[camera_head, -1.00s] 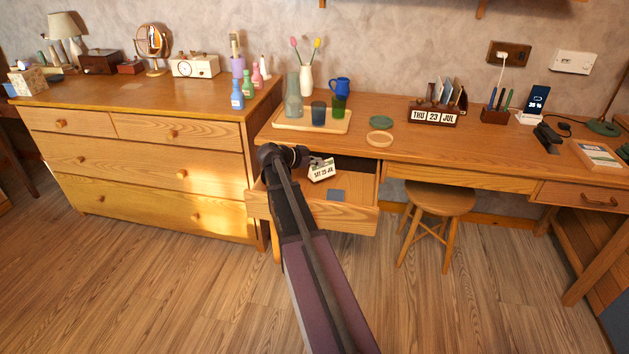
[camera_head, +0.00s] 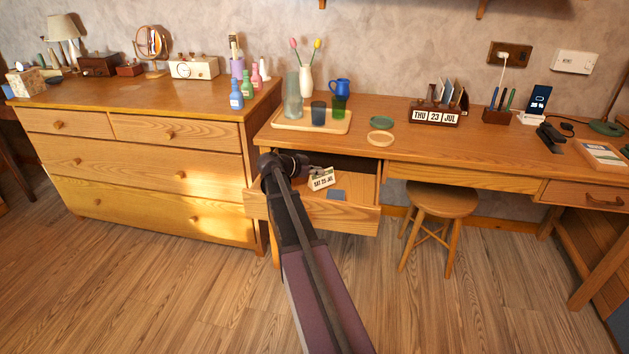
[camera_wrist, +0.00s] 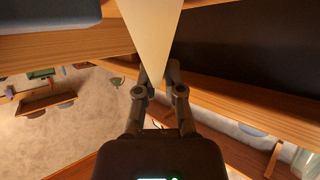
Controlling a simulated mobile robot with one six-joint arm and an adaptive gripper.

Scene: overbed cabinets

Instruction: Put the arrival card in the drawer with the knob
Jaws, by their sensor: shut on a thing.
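The arrival card (camera_head: 322,181) is a small cream card reading "SAT 25 JUL". In the wrist view it shows as a pale wedge (camera_wrist: 152,30) between the fingers. My gripper (camera_head: 312,171) is shut on it, at the open desk drawer (camera_head: 345,217). The wrist view shows the gripper (camera_wrist: 158,75) with its fingertips closed at the card's narrow end. The card is inside the drawer's outline; whether it touches the floor of the drawer I cannot tell. No knob shows on this drawer's front, whose left part is behind my arm.
A flat blue-grey item (camera_head: 337,195) lies in the drawer. The desk top (camera_head: 290,139) is just above and behind, with a tray (camera_head: 284,125) of glasses. A dresser (camera_head: 150,160) stands left and a stool (camera_head: 442,200) right. A calendar (camera_head: 434,117) reads "THU 23 JUL".

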